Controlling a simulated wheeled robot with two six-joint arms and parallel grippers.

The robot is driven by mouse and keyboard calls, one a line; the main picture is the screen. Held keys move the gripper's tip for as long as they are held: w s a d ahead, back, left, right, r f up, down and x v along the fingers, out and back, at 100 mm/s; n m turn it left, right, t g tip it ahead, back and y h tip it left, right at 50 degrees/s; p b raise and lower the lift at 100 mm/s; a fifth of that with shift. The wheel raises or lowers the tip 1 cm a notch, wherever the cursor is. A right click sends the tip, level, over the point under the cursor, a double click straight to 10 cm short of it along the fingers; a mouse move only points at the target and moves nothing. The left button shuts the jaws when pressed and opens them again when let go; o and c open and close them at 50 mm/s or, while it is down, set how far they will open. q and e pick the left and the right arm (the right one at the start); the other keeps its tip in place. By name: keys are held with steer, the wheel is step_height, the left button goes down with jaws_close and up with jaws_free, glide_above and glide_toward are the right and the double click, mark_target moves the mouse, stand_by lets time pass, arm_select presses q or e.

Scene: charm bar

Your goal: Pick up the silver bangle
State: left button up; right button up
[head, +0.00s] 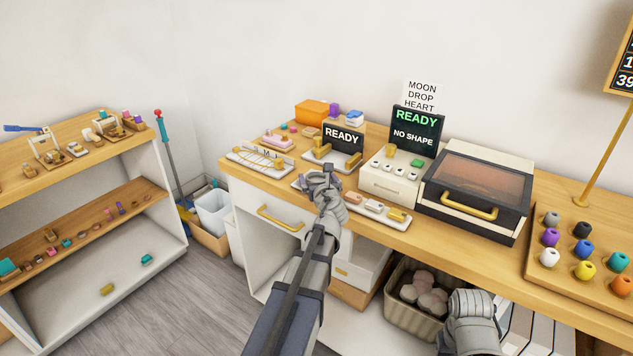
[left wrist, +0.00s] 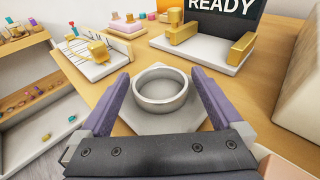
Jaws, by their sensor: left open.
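The silver bangle (left wrist: 161,104) is a thick grey ring lying flat on a light grey square plate (left wrist: 165,124) in the left wrist view. My left gripper (left wrist: 160,92) is open, with one purple-padded finger on each side of the bangle and a gap on both sides. In the head view my left gripper (head: 322,178) is over the front part of the counter and mostly hides the bangle and plate. Part of my right arm shows at the lower right of the head view; its fingers are not visible.
A READY screen with a gold-ended stand (head: 331,161) is behind. A white measuring board (head: 260,158) lies to the left, a white tray of small blocks (head: 378,210) to the right. Further right are a button box (head: 388,185) and an oven (head: 475,190).

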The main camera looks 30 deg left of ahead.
arm_select(q)
steer(key=shift+w+a+f, duration=0.1)
steer(key=shift+w+a, duration=0.15)
steer(key=shift+w, duration=0.1)
steer(key=c, duration=1.2)
